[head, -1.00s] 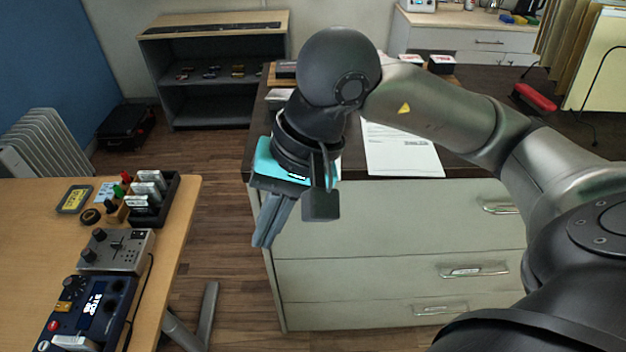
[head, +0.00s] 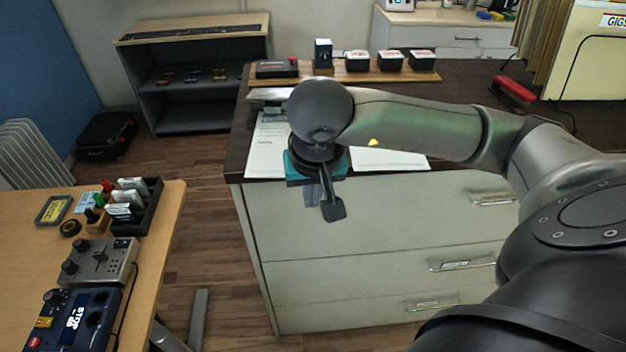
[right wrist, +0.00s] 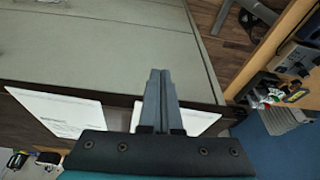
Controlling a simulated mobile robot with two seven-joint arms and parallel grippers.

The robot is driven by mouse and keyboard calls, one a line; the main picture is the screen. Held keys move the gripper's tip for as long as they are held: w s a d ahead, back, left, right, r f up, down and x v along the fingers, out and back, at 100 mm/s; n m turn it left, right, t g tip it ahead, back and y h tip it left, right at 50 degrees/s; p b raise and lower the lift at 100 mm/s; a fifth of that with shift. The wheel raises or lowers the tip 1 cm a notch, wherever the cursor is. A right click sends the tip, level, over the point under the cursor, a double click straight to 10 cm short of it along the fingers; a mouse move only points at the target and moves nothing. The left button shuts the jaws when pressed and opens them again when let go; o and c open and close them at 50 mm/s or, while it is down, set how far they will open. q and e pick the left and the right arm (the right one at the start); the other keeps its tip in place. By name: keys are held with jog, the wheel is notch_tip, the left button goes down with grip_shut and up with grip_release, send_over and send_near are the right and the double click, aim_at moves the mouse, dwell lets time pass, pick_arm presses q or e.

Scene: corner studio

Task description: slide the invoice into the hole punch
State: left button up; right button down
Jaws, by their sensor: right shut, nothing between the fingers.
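Two white printed sheets lie on the dark cabinet top: a left sheet (head: 266,150) and a right sheet (head: 390,160), partly covered by my right arm. I cannot read which is the invoice. A grey, flat device (head: 268,95), perhaps the hole punch, lies behind the left sheet, partly hidden by my wrist. My right gripper (head: 312,197) is in front of the cabinet's front edge, fingers down, shut and empty. In the right wrist view its shut fingers (right wrist: 160,74) cross in front of one sheet (right wrist: 196,120), with the other sheet (right wrist: 60,112) to their left. My left gripper is out of view.
A wooden board (head: 400,77) with several small boxes stands at the back of the cabinet top. A red stapler-like object (head: 514,90) lies at right. A wooden desk (head: 160,215) with devices is at left, with open floor between.

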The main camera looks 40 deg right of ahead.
jog(key=w, duration=0.1)
jog(key=w+d, duration=0.1)
jog(key=w+d+p, duration=0.1)
jog(key=shift+w+f, duration=0.1)
jog(key=shift+w, duration=0.2)
jog(key=shift+w+d+b, duration=0.3)
jog(key=shift+w+b, duration=0.4)
jog(key=shift+b, duration=0.05)
